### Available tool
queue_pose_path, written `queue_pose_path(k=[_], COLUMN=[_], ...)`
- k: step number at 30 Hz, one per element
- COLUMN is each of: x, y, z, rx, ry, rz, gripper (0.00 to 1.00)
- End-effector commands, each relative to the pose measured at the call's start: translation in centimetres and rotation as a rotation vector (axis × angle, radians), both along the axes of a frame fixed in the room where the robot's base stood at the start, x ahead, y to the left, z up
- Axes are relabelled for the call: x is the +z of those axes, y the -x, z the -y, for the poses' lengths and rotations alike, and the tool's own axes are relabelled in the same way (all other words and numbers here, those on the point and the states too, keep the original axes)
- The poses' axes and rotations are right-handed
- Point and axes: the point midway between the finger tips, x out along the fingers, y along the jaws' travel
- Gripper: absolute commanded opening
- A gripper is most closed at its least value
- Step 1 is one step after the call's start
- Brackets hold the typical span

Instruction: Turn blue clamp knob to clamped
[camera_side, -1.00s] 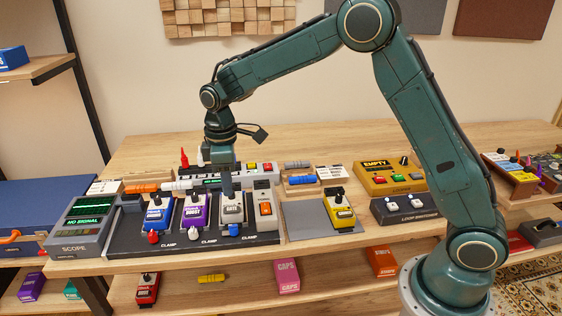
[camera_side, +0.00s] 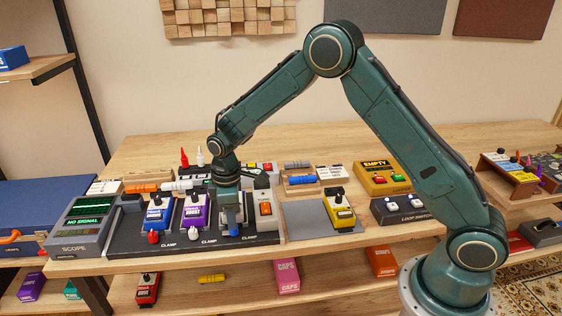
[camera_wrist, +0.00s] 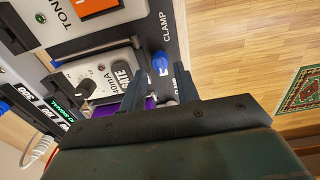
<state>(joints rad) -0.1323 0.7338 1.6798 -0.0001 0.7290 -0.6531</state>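The blue clamp knob (camera_side: 233,230) is at the front of the dark pedal board (camera_side: 130,245), below the grey GATE pedal. It also shows in the wrist view (camera_wrist: 160,64), beside a CLAMP label. My gripper (camera_side: 231,221) points down at the GATE pedal's front, just above the knob. In the wrist view my gripper (camera_wrist: 159,76) has its two fingers apart, with the blue knob at or just beyond the gap between the tips. Contact cannot be told. The GATE pedal (camera_wrist: 112,80) is partly hidden by a finger, and mostly hidden by the arm in the side view.
The blue pedal (camera_side: 156,215) and purple pedal (camera_side: 194,213) stand left of my gripper, with a red clamp knob (camera_side: 153,237) at the blue pedal's front. A yellow pedal (camera_side: 341,211) stands on a grey mat farther right.

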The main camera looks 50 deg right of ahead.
Motion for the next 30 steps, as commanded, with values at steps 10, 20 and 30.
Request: queue_pose_path(k=[10, 20, 30], x=[-3.0, -3.2, -3.1], y=[0.0, 0.0, 0.0], z=[0.0, 0.0, 0.0], rx=[0.000, 0.000, -0.003], ry=[0.000, 0.000, -0.001], rz=[0.000, 0.001, 0.001], gripper=[0.31, 0.31, 0.00])
